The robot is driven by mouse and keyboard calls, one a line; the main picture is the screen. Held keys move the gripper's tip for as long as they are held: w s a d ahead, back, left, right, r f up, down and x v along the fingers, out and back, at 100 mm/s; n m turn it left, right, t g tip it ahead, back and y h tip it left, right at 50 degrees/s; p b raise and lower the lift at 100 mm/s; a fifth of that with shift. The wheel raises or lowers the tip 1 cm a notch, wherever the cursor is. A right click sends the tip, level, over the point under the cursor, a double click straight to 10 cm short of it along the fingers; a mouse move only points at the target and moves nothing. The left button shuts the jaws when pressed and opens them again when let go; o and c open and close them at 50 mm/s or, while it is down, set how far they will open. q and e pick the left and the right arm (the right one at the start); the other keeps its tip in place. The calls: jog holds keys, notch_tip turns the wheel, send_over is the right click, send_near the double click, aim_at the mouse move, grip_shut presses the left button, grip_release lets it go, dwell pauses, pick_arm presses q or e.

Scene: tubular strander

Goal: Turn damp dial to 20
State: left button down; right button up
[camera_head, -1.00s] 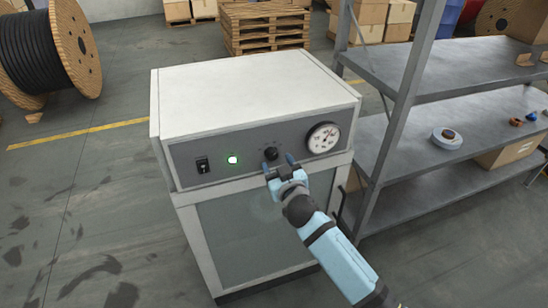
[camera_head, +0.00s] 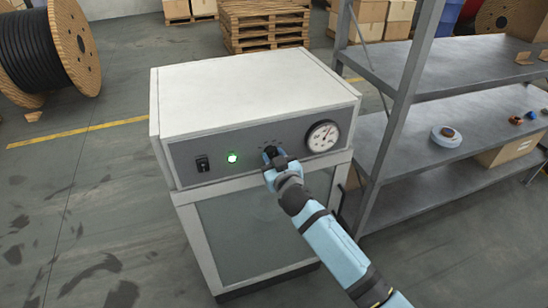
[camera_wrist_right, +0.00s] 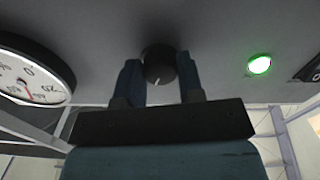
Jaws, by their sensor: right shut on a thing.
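The damp dial is a small black knob on the grey front panel (camera_head: 222,153) of a white cabinet. In the right wrist view the dial (camera_wrist_right: 160,64) sits between two blue fingers, and its white mark points toward the bottom of that picture. My right gripper (camera_head: 271,154) is closed around the dial and mostly hides it in the head view. It also shows in the right wrist view (camera_wrist_right: 158,78). A round white gauge (camera_head: 323,136) with a red needle is right of the dial. My left gripper is not in view.
A lit green lamp (camera_head: 232,157) and a black rocker switch (camera_head: 202,163) are left of the dial. A grey metal shelf (camera_head: 385,165) stands close on the right. A cable reel (camera_head: 85,45) and stacked pallets (camera_head: 262,27) are behind.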

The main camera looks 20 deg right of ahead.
jog(key=shift+n, duration=0.3)
jog(key=n, duration=0.2)
jog(key=shift+n+p, duration=0.3)
jog(key=shift+n, duration=0.1)
jog(key=n, duration=0.4)
jog(key=shift+r+p, duration=0.1)
jog(key=shift+p, duration=0.25)
jog(key=n+p, duration=0.1)
jog(key=n, duration=0.4)
jog(key=shift+d, duration=0.1)
jog(key=shift+n+p, duration=0.35)
jog(key=shift+n, duration=1.35)
jog(key=o, duration=0.9)
